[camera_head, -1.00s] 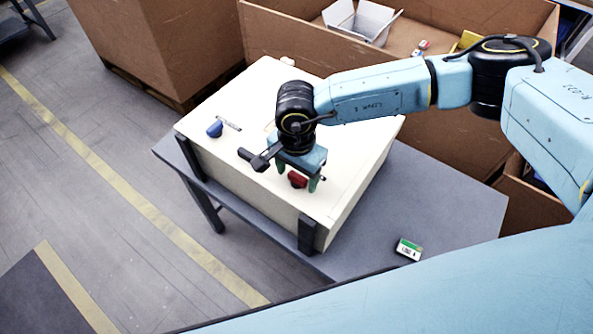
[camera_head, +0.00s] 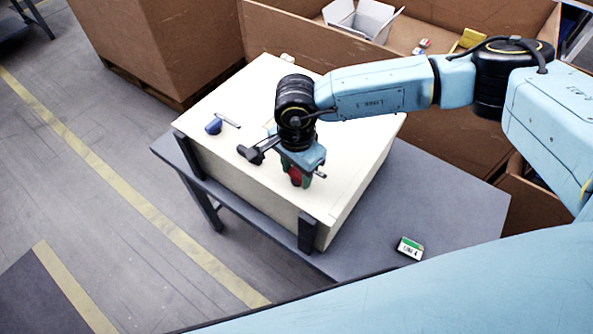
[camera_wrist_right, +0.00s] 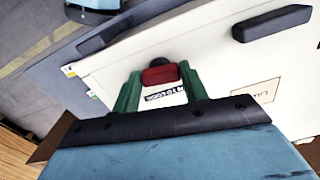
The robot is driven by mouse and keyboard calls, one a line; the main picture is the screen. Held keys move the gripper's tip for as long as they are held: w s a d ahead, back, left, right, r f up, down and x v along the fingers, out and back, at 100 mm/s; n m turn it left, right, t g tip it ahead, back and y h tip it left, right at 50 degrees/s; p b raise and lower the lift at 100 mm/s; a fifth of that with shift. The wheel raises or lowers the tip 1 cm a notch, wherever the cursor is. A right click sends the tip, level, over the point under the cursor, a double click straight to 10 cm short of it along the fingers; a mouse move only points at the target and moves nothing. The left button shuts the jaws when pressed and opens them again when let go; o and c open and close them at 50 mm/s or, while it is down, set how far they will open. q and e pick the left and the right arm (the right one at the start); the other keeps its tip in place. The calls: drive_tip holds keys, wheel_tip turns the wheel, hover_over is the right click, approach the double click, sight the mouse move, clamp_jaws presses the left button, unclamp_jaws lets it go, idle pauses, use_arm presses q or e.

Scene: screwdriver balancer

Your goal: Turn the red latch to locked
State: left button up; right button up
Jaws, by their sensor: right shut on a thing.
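The red latch (camera_head: 295,175) sits on the top of a cream box (camera_head: 345,165), near its front right corner. My right gripper (camera_head: 300,181) points down at it from above, its green fingers closed in on the latch from two sides. In the right wrist view the red latch (camera_wrist_right: 160,75) shows between the two green fingertips (camera_wrist_right: 161,84), with dark lettering on the cream panel beside it. The fingers partly hide the latch in the head view. My left gripper is not in view.
A blue latch (camera_head: 214,126) is on the same panel, left of my gripper. The box stands on a grey table (camera_head: 430,195) with a small green-and-white tag (camera_head: 410,248) on it. Black brackets (camera_head: 306,232) hold the box's front edge. Large cardboard boxes (camera_head: 165,45) stand behind.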

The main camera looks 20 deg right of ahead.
drive_tip(key=m+b, duration=0.3)
drive_tip(key=m, duration=0.1)
drive_tip(key=shift+w+f, duration=0.1)
drive_tip(key=shift+f, duration=0.05)
drive_tip(key=m+b, duration=0.2)
drive_tip(key=m, duration=0.2)
drive_tip(key=m+b, duration=0.3)
drive_tip(key=m, duration=0.1)
drive_tip(key=shift+w+m, duration=0.15)
drive_tip(key=shift+m, duration=0.15)
drive_tip(key=shift+m+b, duration=0.8)
drive_tip(key=shift+m, duration=0.8)
drive_tip(key=shift+r+m, duration=0.2)
drive_tip(key=shift+m, duration=0.1)
drive_tip(key=o, duration=1)
wheel_tip(320, 180, up, 13)
drive_tip(key=shift+r, duration=0.2)
